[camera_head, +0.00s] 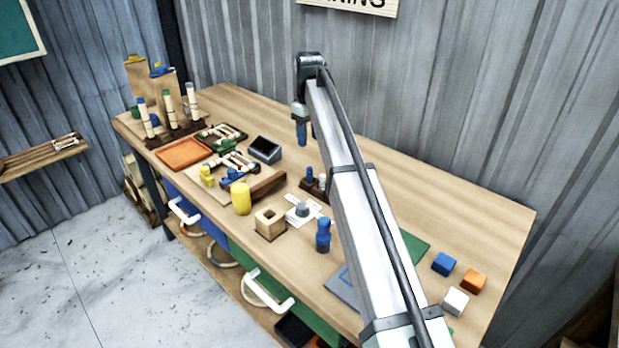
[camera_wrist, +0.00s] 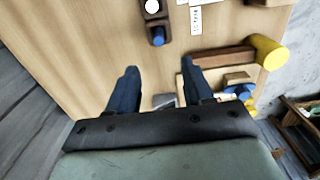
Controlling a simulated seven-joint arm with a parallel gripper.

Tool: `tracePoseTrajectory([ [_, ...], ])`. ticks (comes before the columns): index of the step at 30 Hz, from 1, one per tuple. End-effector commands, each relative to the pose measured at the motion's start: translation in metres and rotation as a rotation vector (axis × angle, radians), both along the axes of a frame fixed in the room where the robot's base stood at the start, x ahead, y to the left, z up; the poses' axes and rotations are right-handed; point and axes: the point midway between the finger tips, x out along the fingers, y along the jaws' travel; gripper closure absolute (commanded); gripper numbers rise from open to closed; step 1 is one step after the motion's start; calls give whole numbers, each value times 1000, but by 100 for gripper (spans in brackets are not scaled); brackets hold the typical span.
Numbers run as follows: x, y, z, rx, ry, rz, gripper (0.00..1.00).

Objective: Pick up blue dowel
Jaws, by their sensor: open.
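A short blue dowel (camera_head: 309,173) stands in a small dark wooden holder (camera_head: 305,187) near the middle of the table, beside a white dowel (camera_head: 322,181). In the wrist view the blue dowel (camera_wrist: 158,37) shows end-on at the near end of the holder, with the white dowel (camera_wrist: 152,6) at the picture's top edge. My gripper (camera_head: 307,133) hangs above the table behind the holder, pointing down. Its two blue fingers (camera_wrist: 158,66) are spread with nothing between them. The dowel lies just beyond the fingertips in the wrist view, apart from them.
A black angled box (camera_head: 265,149) is left of my gripper. Coloured cubes (camera_head: 444,263) lie at right. The table's back strip is clear.

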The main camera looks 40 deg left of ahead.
Motion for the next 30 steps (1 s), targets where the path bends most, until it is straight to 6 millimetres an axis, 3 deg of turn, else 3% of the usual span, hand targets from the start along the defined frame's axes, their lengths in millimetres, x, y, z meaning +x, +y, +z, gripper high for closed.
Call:
tracePoseTrajectory([
  [13,0,-1,-68,-1,1,0,49],
  [23,1,-1,-89,1,0,0,49],
  [30,2,0,-119,0,1,0,49],
])
